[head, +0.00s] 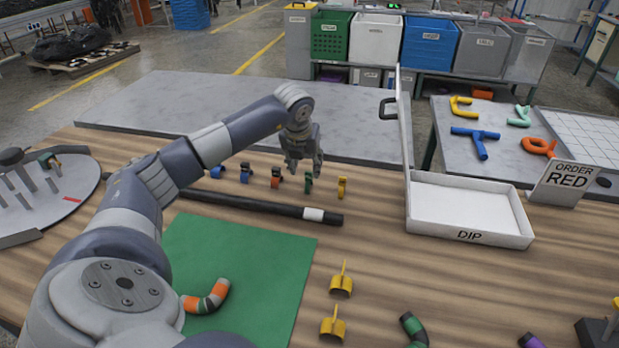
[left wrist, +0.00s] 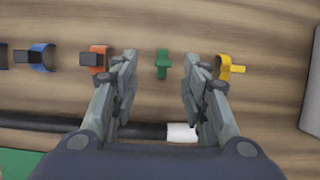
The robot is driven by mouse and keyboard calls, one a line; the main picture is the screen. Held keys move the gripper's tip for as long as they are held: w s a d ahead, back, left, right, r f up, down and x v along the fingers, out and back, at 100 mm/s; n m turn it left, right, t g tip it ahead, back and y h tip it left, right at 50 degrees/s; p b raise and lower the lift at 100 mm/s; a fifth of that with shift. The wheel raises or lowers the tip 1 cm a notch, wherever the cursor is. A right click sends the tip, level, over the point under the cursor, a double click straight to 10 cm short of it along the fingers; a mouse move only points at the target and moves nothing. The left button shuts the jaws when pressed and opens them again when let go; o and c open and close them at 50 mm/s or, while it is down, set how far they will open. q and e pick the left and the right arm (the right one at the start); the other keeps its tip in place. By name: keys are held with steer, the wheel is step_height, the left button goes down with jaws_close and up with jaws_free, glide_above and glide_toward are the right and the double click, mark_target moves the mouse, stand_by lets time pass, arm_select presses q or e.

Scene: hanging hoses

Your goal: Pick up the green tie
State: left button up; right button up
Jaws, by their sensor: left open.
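The green tie (head: 308,182) is a small clip standing on the wooden table, in a row of coloured ties. In the left wrist view the green tie (left wrist: 163,65) lies midway between the fingertips, clear of both. My left gripper (head: 303,168) is open and points down above the green tie; in the left wrist view its two fingers (left wrist: 160,75) are spread wide and empty. An orange tie (left wrist: 98,58) is beside the left finger and a yellow tie (left wrist: 225,68) beside the right finger. My right gripper is not in view.
Blue ties (head: 217,172) stand left in the row. A black hose with a white band (head: 313,214) lies in front. A white DIP tray (head: 470,207) with a tall upright panel stands to the right. A green mat (head: 270,270) lies nearer.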

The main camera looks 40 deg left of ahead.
mark_target(308, 173)
arm_select(q)
steer(key=shift+w+f, duration=0.2)
steer(key=shift+f, duration=0.15)
steer(key=p+x, duration=0.1)
steer(key=x, duration=0.3)
steer(key=shift+w+f, duration=0.15)
steer(key=shift+f, duration=0.25)
steer(key=c, duration=0.8)
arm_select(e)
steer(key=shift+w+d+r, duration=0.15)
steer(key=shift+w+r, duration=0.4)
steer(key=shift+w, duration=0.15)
